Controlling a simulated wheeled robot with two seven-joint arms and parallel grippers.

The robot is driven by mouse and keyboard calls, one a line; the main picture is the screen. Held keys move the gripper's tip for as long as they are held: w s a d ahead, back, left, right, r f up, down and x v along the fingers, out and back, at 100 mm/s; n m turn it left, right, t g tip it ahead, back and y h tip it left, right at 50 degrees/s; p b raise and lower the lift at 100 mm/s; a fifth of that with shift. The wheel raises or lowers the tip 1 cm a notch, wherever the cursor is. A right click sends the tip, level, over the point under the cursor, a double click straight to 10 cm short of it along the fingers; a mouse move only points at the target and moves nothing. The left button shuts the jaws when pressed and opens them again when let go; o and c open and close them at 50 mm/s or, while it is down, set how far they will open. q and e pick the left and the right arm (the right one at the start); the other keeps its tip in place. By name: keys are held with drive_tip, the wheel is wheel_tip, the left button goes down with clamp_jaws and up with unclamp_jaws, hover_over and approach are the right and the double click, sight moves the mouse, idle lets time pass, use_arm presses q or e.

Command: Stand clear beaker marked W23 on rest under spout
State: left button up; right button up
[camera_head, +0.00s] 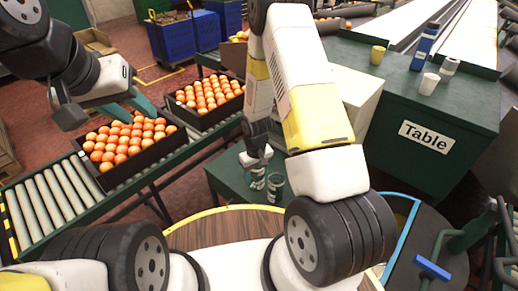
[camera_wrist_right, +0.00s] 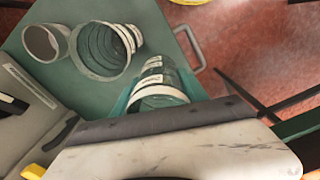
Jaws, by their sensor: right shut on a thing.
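My right gripper (camera_wrist_right: 160,98) is shut on a clear beaker (camera_wrist_right: 158,72) with white bands, held between its teal fingers. Any mark on it is too small to read. A second clear ribbed beaker (camera_wrist_right: 103,52) and a clear cup (camera_wrist_right: 44,43) stand beside it on the green surface (camera_wrist_right: 78,88). In the head view my right gripper (camera_head: 256,165) is low over the green surface, with a clear vessel (camera_head: 275,187) just right of it. My left gripper (camera_head: 128,108) is open and empty above a crate of oranges. I cannot make out the rest or spout.
Crates of oranges (camera_head: 102,177) stand on the roller conveyor (camera_head: 62,204) at left. A green cabinet marked Table (camera_head: 440,165) at right carries a yellow cup (camera_head: 377,55), white cups (camera_head: 429,84) and a blue-and-white bottle (camera_head: 425,46). My right arm hides part of the middle.

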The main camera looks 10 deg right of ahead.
drive_tip(key=w+d, duration=0.3)
drive_tip(key=w, duration=0.2)
drive_tip(key=w+d+f, duration=0.1)
drive_tip(key=w+d, duration=0.1)
drive_tip(key=w, duration=0.1)
drive_tip(key=shift+d, duration=0.35)
drive_tip(key=shift+f, duration=1.7)
drive_tip(key=shift+f, duration=0.1)
drive_tip(key=o, duration=1.4)
